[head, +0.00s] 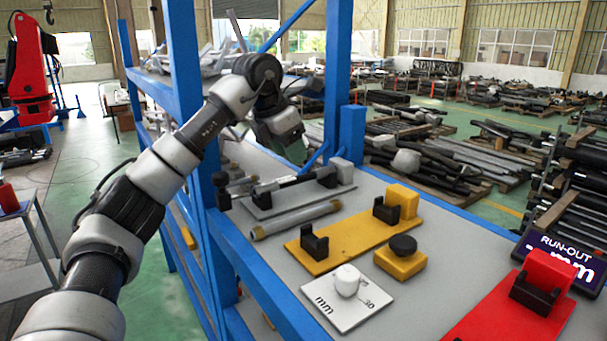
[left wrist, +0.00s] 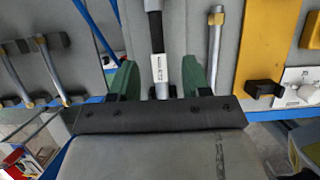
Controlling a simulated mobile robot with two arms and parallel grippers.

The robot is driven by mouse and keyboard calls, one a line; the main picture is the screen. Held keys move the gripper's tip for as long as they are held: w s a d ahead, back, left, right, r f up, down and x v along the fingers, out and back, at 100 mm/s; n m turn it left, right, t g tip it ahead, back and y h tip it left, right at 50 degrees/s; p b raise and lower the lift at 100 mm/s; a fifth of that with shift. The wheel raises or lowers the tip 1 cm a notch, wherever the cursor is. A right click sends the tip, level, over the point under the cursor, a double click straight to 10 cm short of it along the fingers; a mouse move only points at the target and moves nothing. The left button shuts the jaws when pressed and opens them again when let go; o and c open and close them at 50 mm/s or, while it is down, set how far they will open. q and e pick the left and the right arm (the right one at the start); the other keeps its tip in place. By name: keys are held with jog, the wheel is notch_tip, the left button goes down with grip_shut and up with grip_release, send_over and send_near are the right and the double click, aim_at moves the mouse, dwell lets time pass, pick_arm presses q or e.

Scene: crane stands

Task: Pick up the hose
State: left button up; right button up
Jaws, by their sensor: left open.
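The hose, a dark rod-like piece with a pale label, lies in black cradles on a grey plate (head: 290,199) on the blue-framed bench; its dark part (head: 301,179) shows in the head view. In the left wrist view the hose (left wrist: 158,65) runs lengthwise between the green fingers. My left gripper (head: 296,150) hangs over the far side of the bench, partly hidden by its own wrist. In the left wrist view my left gripper (left wrist: 158,82) is open, with a finger on each side of the hose and gaps between. My right gripper is not in view.
A grey tube with brass ends (head: 297,219) lies beside the plate. A yellow stand (head: 350,240), yellow block (head: 400,262), white plate (head: 345,312) and red stand (head: 505,315) follow nearer. A blue post (head: 190,90) rises beside my left arm.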

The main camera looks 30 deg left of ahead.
aim_at(301, 176)
pick_arm(q)
jog(key=shift+w+f, duration=0.35)
jog(key=shift+f, duration=0.25)
jog(key=p+x, duration=0.3)
jog(key=x, duration=0.1)
jog(key=shift+w+f, duration=0.1)
jog(key=shift+w, duration=0.05)
jog(key=shift+w+f+p, duration=0.15)
jog(key=shift+f+p, duration=0.15)
jog(key=shift+f, duration=0.1)
jog(key=shift+d, duration=0.1)
grip_shut()
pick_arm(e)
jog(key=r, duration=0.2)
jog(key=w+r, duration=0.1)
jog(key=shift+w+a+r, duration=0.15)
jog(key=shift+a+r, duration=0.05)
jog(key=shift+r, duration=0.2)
